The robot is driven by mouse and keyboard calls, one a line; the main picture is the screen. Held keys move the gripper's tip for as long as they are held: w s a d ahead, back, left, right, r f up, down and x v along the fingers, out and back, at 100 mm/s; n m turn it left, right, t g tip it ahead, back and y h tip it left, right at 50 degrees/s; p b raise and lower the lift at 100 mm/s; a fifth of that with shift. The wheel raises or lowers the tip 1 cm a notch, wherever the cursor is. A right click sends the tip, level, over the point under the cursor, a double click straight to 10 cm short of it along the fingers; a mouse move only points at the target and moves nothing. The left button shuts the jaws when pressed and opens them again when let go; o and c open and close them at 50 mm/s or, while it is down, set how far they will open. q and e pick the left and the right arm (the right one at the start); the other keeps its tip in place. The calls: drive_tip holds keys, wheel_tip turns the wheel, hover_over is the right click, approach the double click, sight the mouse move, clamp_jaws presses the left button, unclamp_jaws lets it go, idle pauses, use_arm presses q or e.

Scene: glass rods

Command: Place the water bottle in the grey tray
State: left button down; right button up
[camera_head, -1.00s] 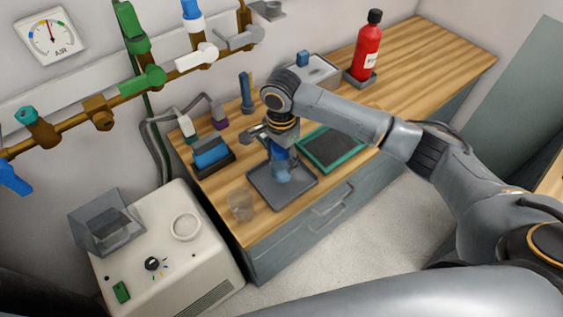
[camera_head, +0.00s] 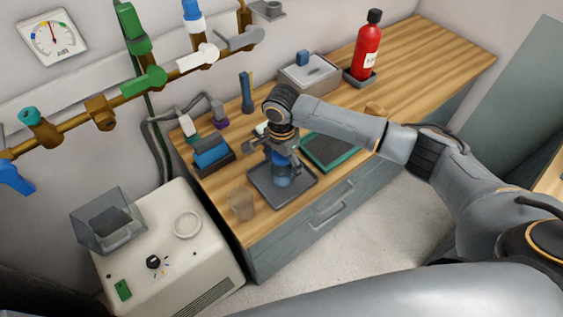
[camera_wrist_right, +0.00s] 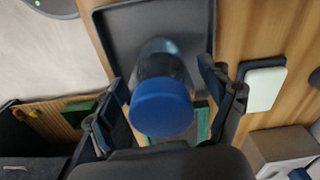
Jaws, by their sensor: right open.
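The water bottle (camera_head: 281,181), clear blue with a blue cap, stands in the grey tray (camera_head: 262,197) on the wooden bench. In the right wrist view I look down on its blue cap (camera_wrist_right: 161,108), with the dark tray (camera_wrist_right: 112,18) beyond it. My right gripper (camera_head: 281,157) is over the top of the bottle. Its fingers (camera_wrist_right: 168,105) are open, one on each side of the cap, with gaps visible. The gripper hides part of the bottle in the head view. My left gripper is not in view.
A clear cup (camera_head: 242,204) stands left of the tray. A green-edged dark mat (camera_head: 330,151) lies right of it, and a blue rack (camera_head: 211,156) is behind left. A metal box (camera_head: 310,74) and red bottle (camera_head: 367,48) stand farther back. The bench's right end is clear.

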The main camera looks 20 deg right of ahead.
wheel_tip(320, 180, up, 12)
drive_tip(key=shift+r+b, duration=0.15)
drive_tip(key=shift+b, duration=0.5)
